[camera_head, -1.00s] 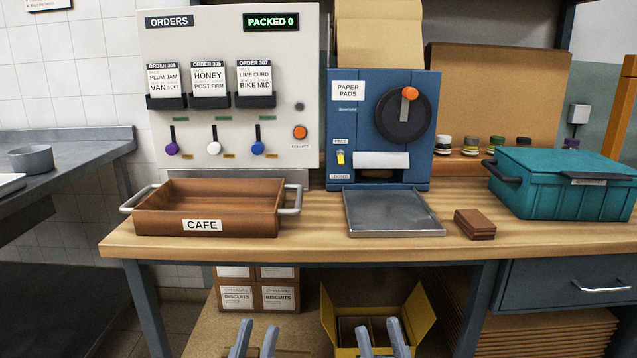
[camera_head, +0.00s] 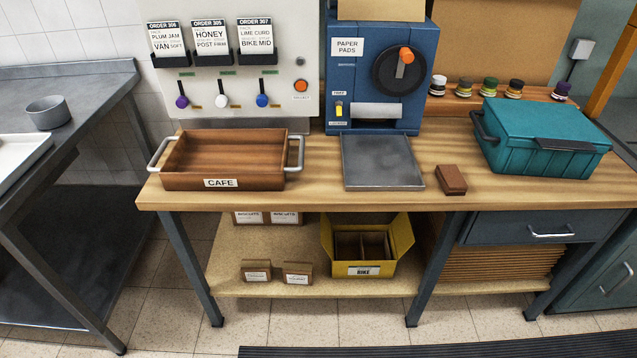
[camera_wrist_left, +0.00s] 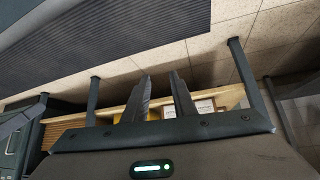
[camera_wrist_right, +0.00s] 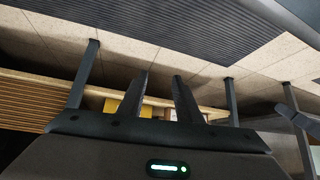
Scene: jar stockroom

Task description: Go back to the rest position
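My grippers do not show in the head view. In the left wrist view my left gripper (camera_wrist_left: 163,95) points toward the low shelf, its two fingers apart with nothing between them. In the right wrist view my right gripper (camera_wrist_right: 160,94) has its fingers apart and empty too. On the bench (camera_head: 318,180), the brown CAFE tray (camera_head: 238,184), with two side handles, stands empty at the left. Both grippers are clear of the bench and everything on it.
On the bench are a grey metal plate (camera_head: 382,165), brown blocks (camera_head: 451,180), a blue paper pad machine (camera_head: 425,60) and a teal crate (camera_head: 545,150). Below, a yellow BIKE box (camera_head: 400,252) and small boxes (camera_head: 256,270) stand on a shelf. A dark mat (camera_head: 430,351) lies on the floor.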

